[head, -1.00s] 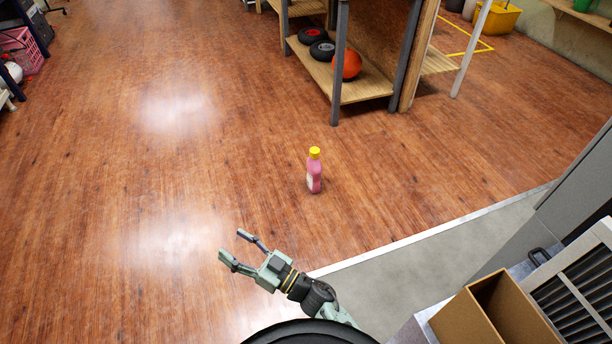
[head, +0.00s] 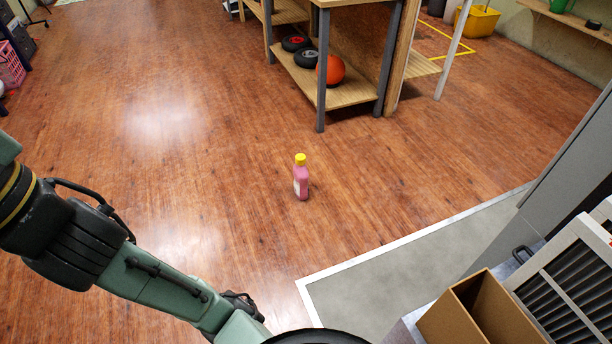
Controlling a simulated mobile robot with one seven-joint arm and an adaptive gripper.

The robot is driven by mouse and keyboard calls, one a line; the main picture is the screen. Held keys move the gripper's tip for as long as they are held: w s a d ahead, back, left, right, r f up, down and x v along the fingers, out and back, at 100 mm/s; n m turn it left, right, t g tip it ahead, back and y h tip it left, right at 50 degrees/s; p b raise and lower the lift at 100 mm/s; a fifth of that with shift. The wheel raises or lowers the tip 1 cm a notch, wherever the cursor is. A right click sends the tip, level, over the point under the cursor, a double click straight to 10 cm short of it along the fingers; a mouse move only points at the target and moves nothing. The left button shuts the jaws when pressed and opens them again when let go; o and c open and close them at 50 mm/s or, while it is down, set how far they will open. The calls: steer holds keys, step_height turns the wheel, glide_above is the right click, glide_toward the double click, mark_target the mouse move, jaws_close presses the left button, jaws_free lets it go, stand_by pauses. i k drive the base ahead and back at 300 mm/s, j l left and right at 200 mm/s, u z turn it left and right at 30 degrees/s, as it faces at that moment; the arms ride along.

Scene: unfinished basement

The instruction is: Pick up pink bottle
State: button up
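The pink bottle (head: 301,181) with a yellow cap stands upright on the wooden floor, near the middle of the head view. Nothing touches it. My arm reaches up and to the left across the lower left of the view. My gripper is beyond the left edge and does not show, so its fingers cannot be seen.
A wooden shelf unit (head: 352,92) with grey posts stands behind the bottle, holding black wheels (head: 307,57) and an orange ball (head: 330,70). An open cardboard box (head: 452,318) and a slatted panel (head: 568,290) are at lower right. The floor around the bottle is clear.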

mark_target(301, 175)
steer(key=i+j+z, duration=0.1)
steer(key=z, duration=0.3)
steer(key=j+z, duration=0.15)
steer(key=z, duration=0.3)
steer(key=i+j+z, duration=0.1)
steer(key=z, duration=0.3)
steer(key=j+z, duration=0.3)
steer(key=j, duration=0.3)
steer(key=j+z, duration=0.3)
steer(key=j, duration=0.35)
steer(key=k+j+z, duration=0.1)
steer(key=j, duration=1.85)
